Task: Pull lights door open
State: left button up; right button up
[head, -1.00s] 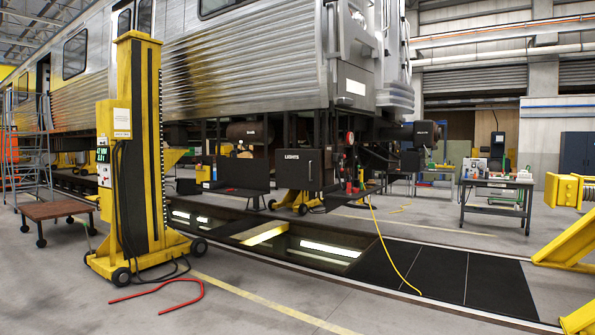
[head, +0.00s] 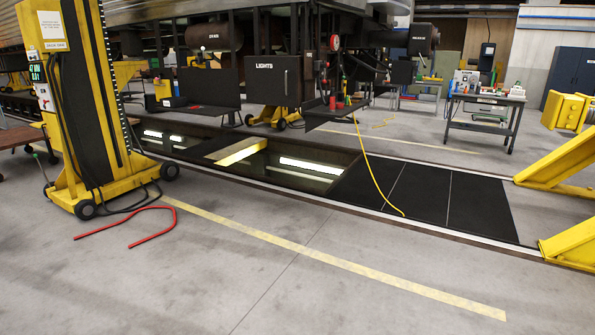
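The lights door (head: 273,80) is a dark, nearly square panel with white "LIGHTS" lettering near its top left. It hangs under the railcar (head: 190,32), beyond the pit, and looks shut. A small handle seems to show near its right edge, too small to make out. Neither of my grippers is in the head view, so their distance to the door cannot be told.
An open inspection pit (head: 318,183) lies between me and the door. Black cover plates (head: 420,195) lie at its right end. A yellow lifting jack (head: 88,100) stands left, with a red hose (head: 150,238) on the floor. The near floor is otherwise clear.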

aim_at(270, 81)
jog(key=i, duration=3)
jog(key=l+z, duration=0.05)
jog(key=l, duration=0.05)
